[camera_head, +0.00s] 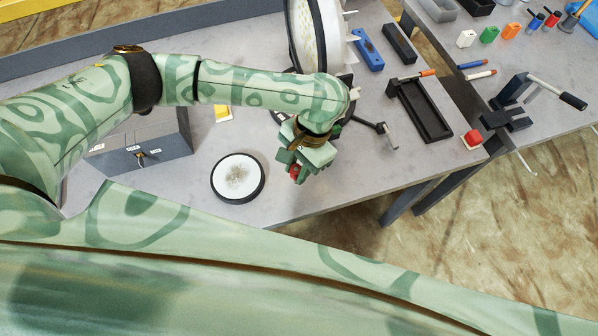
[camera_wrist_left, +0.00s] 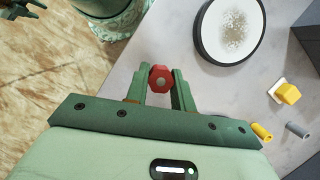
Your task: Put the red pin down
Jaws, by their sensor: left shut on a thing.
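The red pin (camera_wrist_left: 160,78) shows its six-sided red head with a grey centre between the fingers in the left wrist view. In the head view only a small red part of the pin (camera_head: 295,172) shows under my left gripper (camera_head: 298,166). My left gripper (camera_wrist_left: 162,88) is shut on the pin, near the table's front edge. I cannot tell how high the pin is above the grey table (camera_head: 330,195). A dark green part at the top left of the left wrist view looks like my right gripper (camera_wrist_left: 22,8); its jaws are unclear.
A round white dish with a dark rim (camera_head: 238,177) lies left of my left gripper. Behind stands a large round lamp (camera_head: 305,35). A black tray (camera_head: 425,110) and a red-topped block (camera_head: 472,138) are to the right. A grey box (camera_head: 150,150) is at the left.

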